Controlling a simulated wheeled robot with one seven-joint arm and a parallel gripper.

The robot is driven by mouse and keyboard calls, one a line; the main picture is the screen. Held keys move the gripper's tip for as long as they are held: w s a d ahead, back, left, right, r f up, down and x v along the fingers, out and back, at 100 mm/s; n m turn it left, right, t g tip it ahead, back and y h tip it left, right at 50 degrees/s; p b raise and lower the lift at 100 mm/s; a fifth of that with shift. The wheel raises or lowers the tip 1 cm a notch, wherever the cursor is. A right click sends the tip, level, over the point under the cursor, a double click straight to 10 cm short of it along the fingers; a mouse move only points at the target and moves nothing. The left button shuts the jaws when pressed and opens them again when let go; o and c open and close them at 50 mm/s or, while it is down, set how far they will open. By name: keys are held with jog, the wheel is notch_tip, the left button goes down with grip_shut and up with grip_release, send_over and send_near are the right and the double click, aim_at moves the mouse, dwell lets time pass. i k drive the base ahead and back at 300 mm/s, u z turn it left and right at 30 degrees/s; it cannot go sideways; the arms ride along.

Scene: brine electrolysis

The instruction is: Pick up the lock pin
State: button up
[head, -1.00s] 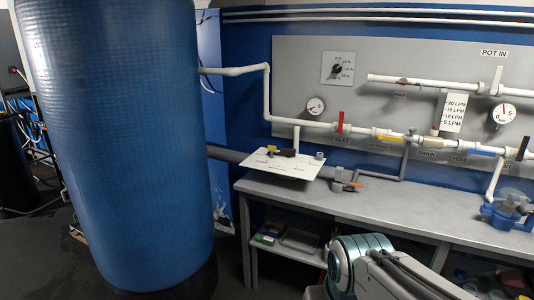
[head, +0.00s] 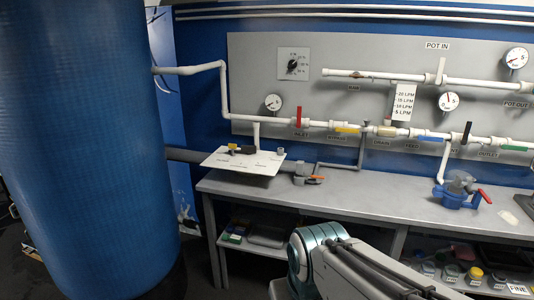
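I cannot make out a lock pin for certain in the head view. A white board (head: 265,169) at the left end of the bench carries a small black and yellow piece (head: 243,149) and a small grey cylinder (head: 281,151). Small dark marks on the board are too small to tell apart. A blue fitting with a red handle (head: 457,194) stands on the right part of the bench. My arm's link shows at the bottom middle, in front of the bench. My gripper is out of the picture.
A large blue tank (head: 85,140) fills the left side. The grey bench (head: 350,200) is mostly clear in the middle. Pipes with coloured valve handles and gauges run along the grey panel (head: 260,65). Jars (head: 475,275) stand on the shelf below, at the right.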

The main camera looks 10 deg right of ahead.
aim_at(233, 146)
jog(key=u, duration=0.35)
jog(key=k, duration=0.4)
jog(key=u, duration=0.7)
jog(key=i, duration=2.05)
jog(key=z, duration=1.25)
jog(key=i, duration=1.55)
jog(key=z, duration=0.8)
